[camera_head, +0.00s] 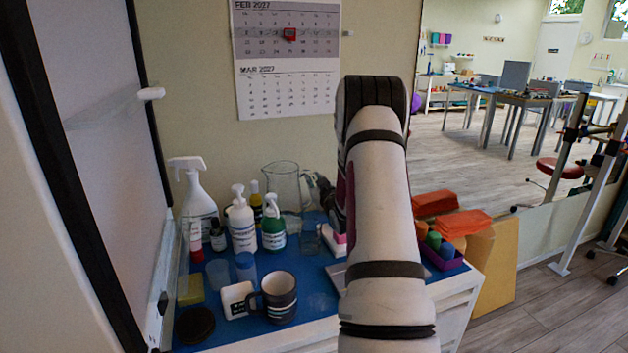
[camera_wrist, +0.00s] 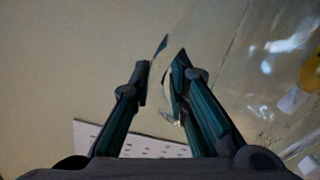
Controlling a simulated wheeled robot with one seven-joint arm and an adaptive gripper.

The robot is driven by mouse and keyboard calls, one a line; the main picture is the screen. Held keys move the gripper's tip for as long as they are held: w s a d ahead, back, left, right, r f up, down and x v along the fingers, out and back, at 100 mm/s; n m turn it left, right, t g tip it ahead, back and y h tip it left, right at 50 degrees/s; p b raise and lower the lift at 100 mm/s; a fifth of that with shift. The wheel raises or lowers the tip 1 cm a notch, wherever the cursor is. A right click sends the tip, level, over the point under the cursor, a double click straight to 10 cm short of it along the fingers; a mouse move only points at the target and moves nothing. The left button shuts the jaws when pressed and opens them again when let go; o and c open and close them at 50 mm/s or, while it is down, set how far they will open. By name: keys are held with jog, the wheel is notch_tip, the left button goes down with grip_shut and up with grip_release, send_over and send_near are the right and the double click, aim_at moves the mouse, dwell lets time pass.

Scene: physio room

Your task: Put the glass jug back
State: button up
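The clear glass jug (camera_head: 283,187) stands upright at the back of the blue cabinet top, against the wall, in the head view. In the wrist view its clear glass (camera_wrist: 262,75) fills the right side. My gripper (camera_wrist: 163,78) is at the jug's right side, where its handle would be. Its two fingers are partly apart, with a curved glass strip, likely the handle, between the tips. I cannot tell whether both fingers press on it. In the head view my arm hides most of the gripper and the jug's right side.
A dark mug (camera_head: 279,297) stands in front. A small glass (camera_head: 308,237) is close to the jug.

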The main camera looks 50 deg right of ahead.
jog(key=o, duration=0.4)
jog(key=shift+r, duration=0.1)
